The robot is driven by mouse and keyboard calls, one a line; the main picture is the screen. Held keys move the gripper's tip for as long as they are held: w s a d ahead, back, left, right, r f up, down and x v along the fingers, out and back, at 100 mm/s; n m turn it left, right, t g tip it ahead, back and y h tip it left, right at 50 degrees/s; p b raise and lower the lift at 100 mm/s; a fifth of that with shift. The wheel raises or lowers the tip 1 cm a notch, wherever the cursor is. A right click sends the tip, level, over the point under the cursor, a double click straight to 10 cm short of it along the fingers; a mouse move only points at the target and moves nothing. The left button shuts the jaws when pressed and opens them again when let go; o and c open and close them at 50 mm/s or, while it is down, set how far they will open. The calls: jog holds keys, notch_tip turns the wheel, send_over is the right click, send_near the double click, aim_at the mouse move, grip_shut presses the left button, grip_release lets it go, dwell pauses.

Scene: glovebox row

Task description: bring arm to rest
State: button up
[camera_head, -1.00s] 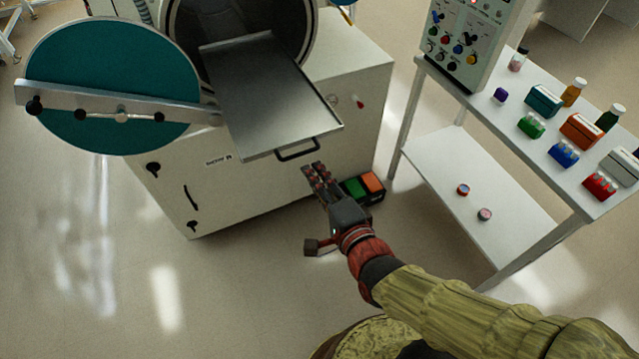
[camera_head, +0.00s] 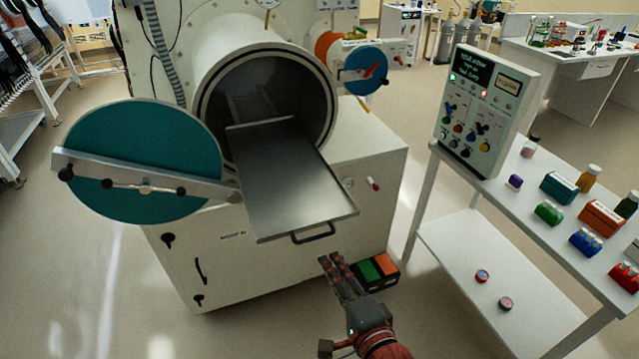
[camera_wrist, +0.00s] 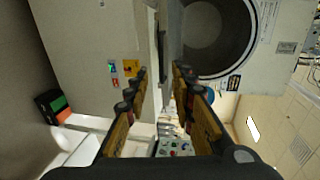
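My gripper (camera_head: 337,262) is at the lower middle of the head view, just below and in front of the black handle (camera_head: 314,234) of the pulled-out metal tray (camera_head: 295,195). A small gap shows between fingertips and handle in that view. In the wrist view, the two fingers of my gripper (camera_wrist: 160,76) stand apart with nothing held between them. The tray's edge and the chamber's round opening (camera_wrist: 212,35) show beyond the fingers. My forearm runs down out of the head view.
The round teal door (camera_head: 140,150) stands swung open left of the chamber (camera_head: 265,90). A green and orange box (camera_head: 378,270) is on the floor beside my gripper. A white shelf table (camera_head: 480,250) with a control panel (camera_head: 484,115), bottles and colored racks stands right.

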jog(key=s+d+f+n+g+h, duration=0.1)
jog(key=s+f+n+g, duration=0.65)
jog(key=n, duration=0.45)
jog(key=s+d+r+n+g+h, duration=0.2)
jog(key=s+d+r+h, duration=0.1)
jog(key=d+r, duration=0.8)
notch_tip(320, 180, up, 3)
jog(key=shift+s+f+n+p, duration=0.1)
jog(key=shift+s+n+p, duration=0.3)
jog(key=shift+s+p, duration=0.1)
